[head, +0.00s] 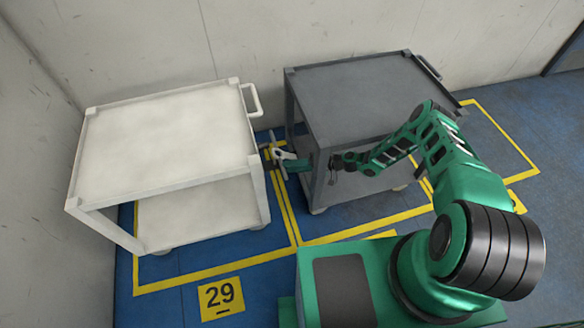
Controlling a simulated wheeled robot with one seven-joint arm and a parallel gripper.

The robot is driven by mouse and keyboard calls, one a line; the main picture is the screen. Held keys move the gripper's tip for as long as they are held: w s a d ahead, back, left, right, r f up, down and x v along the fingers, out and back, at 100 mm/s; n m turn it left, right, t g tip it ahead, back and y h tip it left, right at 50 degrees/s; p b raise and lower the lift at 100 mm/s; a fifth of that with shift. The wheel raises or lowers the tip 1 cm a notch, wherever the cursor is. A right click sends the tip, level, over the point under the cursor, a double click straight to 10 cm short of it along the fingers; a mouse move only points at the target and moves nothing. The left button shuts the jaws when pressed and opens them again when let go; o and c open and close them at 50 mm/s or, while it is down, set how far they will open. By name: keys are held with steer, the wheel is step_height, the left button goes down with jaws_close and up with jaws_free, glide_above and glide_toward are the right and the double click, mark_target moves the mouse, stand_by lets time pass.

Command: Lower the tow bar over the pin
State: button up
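A white cart (165,128) stands at the left and a dark grey cart (350,97) at the right, with a narrow gap between them. My gripper (279,161) is in that gap, low and below the level of the cart tops. The grey cart's front left post hides part of my wrist. A small pale grey piece (283,153) shows at my gripper's end. I cannot tell whether it is part of the tow bar or of the gripper. The tow bar and the pin cannot be made out clearly. My fingers are too small to tell open from shut.
The white cart's handle (251,101) reaches toward the gap. The grey cart has a handle (428,68) at its far right. Walls stand behind and at left.

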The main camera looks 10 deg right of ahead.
steer(key=shift+r, duration=0.1)
steer(key=v, duration=1)
steer(key=shift+d, duration=0.35)
